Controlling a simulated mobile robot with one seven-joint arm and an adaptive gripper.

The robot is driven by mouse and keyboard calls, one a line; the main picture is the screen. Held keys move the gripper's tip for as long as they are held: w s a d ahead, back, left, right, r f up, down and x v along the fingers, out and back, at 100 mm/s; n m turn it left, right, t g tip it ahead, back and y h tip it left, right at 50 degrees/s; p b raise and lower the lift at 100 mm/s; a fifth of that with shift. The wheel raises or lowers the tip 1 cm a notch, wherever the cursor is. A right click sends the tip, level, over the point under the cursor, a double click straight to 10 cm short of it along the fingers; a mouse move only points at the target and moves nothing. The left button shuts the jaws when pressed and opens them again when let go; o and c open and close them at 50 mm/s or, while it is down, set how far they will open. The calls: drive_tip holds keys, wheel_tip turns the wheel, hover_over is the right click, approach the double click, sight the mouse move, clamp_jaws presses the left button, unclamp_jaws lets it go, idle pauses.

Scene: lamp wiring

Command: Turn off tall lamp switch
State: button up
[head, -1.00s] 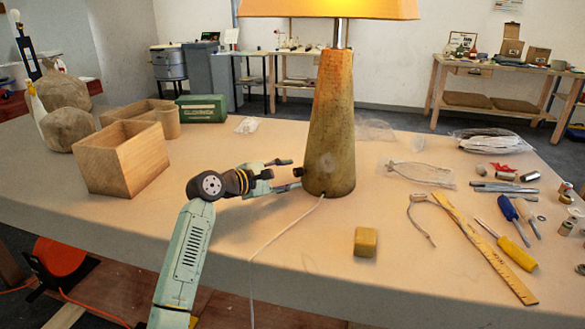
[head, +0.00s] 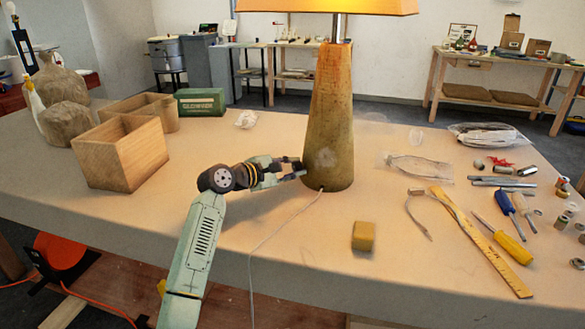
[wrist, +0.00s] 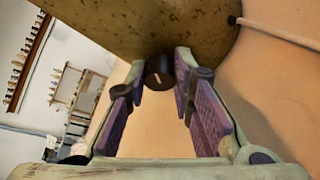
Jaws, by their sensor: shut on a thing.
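The tall lamp (head: 328,120) stands upright on the table, with a tapered, weathered base and an orange-yellow shade (head: 330,6) cut off by the top edge. Its dark round switch knob (wrist: 159,72) with a pale line sticks out low on the base in the wrist view. My gripper (head: 300,170) reaches in from the left at the foot of the lamp. In the wrist view its two purple-padded fingers (wrist: 160,80) stand on either side of the knob and are shut on it. In the head view the fingers hide the knob.
A white cord (head: 270,236) runs from the lamp's foot over the table's front edge. A yellow block (head: 363,236) lies at front right. A wooden box (head: 122,152) stands at left. A ruler (head: 480,240) and screwdrivers (head: 502,240) lie at right.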

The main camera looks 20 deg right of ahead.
clamp_jaws()
drive_tip(key=n+g, duration=0.2)
drive_tip(key=n, duration=0.1)
drive_tip(key=shift+w+y+b, duration=0.1)
drive_tip(key=shift+y+b, duration=0.2)
drive_tip(key=shift+b, duration=0.1)
drive_tip(key=n+g, duration=0.2)
drive_tip(key=n, duration=0.1)
drive_tip(key=shift+w+r+n, duration=0.15)
drive_tip(key=shift+n, duration=0.15)
drive_tip(key=n+g+p, duration=0.1)
drive_tip(key=n+g, duration=0.1)
drive_tip(key=n, duration=0.1)
drive_tip(key=shift+w+g, duration=0.1)
drive_tip(key=shift+g, duration=0.2)
drive_tip(key=shift+n+g, duration=0.9)
drive_tip(key=shift+n, duration=0.4)
